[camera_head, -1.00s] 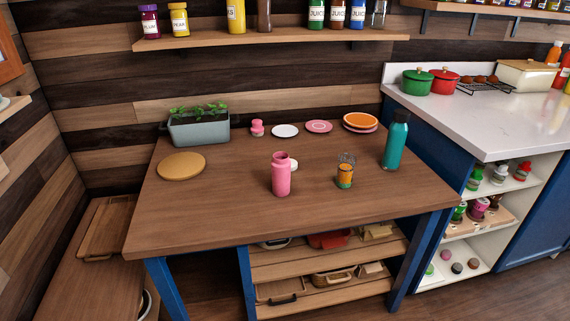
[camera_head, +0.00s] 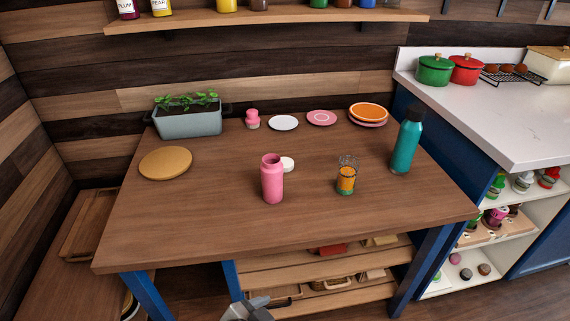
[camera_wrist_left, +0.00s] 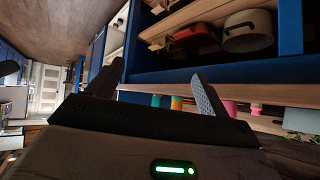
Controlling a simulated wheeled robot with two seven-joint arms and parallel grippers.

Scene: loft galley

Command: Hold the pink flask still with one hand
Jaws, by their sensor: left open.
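The pink flask (camera_head: 272,181) stands upright on the wooden table (camera_head: 210,222), its mouth open. A white round lid (camera_head: 287,164) lies just behind it. My left gripper (camera_wrist_left: 155,88) is open and empty in the left wrist view, with its two fingers spread below table level in front of the shelves. A grey gripper part (camera_head: 248,309) shows at the bottom edge of the head view, apart from the flask; it seems to be the left one. A pink shape in the left wrist view (camera_wrist_left: 230,107) looks like the flask. My right gripper is not in view.
A glass with orange contents (camera_head: 346,178) and a teal bottle (camera_head: 407,143) stand right of the flask. The table's front is clear.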

